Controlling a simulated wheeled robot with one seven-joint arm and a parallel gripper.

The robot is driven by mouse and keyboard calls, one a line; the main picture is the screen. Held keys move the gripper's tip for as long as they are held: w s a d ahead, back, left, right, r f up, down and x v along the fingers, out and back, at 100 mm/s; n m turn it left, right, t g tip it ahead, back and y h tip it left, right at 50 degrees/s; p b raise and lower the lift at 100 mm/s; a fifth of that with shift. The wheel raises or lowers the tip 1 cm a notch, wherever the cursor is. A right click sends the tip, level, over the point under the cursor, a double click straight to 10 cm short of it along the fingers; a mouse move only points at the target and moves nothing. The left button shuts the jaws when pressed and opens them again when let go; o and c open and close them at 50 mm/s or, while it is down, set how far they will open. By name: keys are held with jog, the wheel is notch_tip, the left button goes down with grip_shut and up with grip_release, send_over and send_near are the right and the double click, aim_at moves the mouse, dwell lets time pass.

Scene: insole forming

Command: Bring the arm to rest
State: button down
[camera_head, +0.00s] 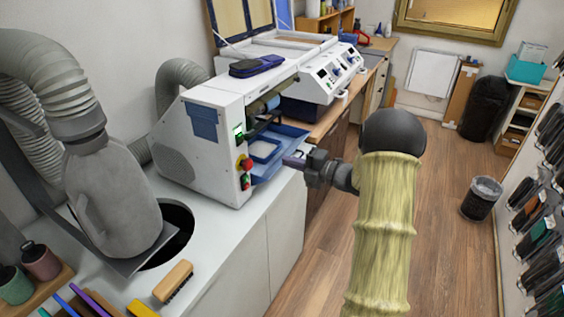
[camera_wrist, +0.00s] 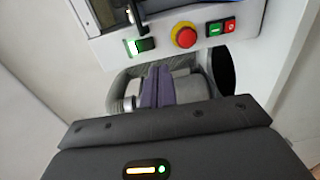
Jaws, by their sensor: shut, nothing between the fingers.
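My gripper (camera_head: 296,161) is at the end of my sleeved arm, in front of the white forming machine (camera_head: 213,131). Its purple-grey fingers are together, with nothing between them. In the wrist view the shut fingers (camera_wrist: 158,87) point toward the machine's front, below its control panel with a red stop button (camera_wrist: 184,37). In the head view the fingertips are close to the machine's blue tray (camera_head: 278,151); I cannot tell whether they touch it.
A white counter (camera_head: 237,226) runs under the machine, with a grey hose (camera_head: 60,80) and a wooden brush (camera_head: 173,281) at the left. A second white machine (camera_head: 325,82) stands behind. The wooden floor (camera_head: 450,175) is open at the right, with a small bin (camera_head: 480,200) by the shoe rack.

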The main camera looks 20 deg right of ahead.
jog(key=s+a+f+m+g+h, duration=0.1)
jog(key=s+a+m+g+h, duration=0.2)
jog(key=s+m, duration=0.6)
jog(key=s+a+f+m+g+h, duration=0.2)
jog(key=s+a+m+g+h, duration=0.1)
jog(key=s+m, duration=0.5)
jog(key=s+a+f+m+g+h, duration=0.2)
jog(key=s+a+m+g+h, duration=0.2)
jog(key=s+m, duration=0.5)
jog(key=shift+s+a+f+m+h, duration=0.15)
jog(key=shift+s+a+m+h, duration=0.15)
jog(key=shift+s+h, duration=0.7)
